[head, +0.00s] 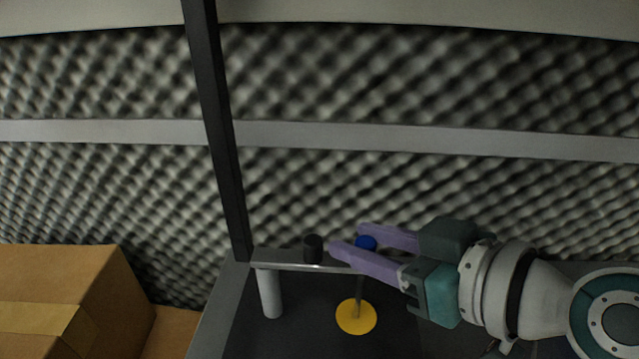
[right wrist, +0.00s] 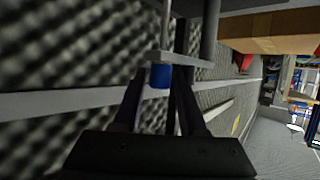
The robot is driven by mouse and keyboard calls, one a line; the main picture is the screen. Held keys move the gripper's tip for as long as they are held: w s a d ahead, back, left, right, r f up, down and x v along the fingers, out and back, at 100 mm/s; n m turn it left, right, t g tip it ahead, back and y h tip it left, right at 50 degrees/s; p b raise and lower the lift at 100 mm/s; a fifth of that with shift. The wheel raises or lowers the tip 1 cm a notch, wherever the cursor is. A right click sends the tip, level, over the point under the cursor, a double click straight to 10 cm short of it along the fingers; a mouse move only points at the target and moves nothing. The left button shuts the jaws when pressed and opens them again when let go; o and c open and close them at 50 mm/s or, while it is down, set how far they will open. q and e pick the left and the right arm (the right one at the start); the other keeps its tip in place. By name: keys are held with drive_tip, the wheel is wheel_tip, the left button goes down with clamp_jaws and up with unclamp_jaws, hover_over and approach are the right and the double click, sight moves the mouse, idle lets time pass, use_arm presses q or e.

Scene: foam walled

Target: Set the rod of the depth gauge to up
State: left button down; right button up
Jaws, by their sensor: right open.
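The depth gauge has a grey crossbar (head: 285,259) on a light post (head: 270,293). A dark thin rod (head: 359,291) runs below the bar towards a yellow disc (head: 355,317). A blue knob (head: 366,242) sits above the bar, in line with the rod. My right gripper (head: 345,237) is open, with its purple fingers on either side of the blue knob. In the right wrist view the blue knob (right wrist: 160,76) shows between the two dark fingers (right wrist: 157,95); I cannot tell whether they touch it. Part of the bar is hidden behind the near finger. My left gripper is not in view.
A black knob (head: 313,248) stands on the bar, left of my fingertips. A dark upright post (head: 213,130) rises behind the left end. A cardboard box (head: 62,290) is at the lower left. A grey foam wall (head: 420,185) closes off the back.

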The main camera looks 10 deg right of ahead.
drive_tip(key=shift+c, duration=0.2)
clamp_jaws()
idle(1.1)
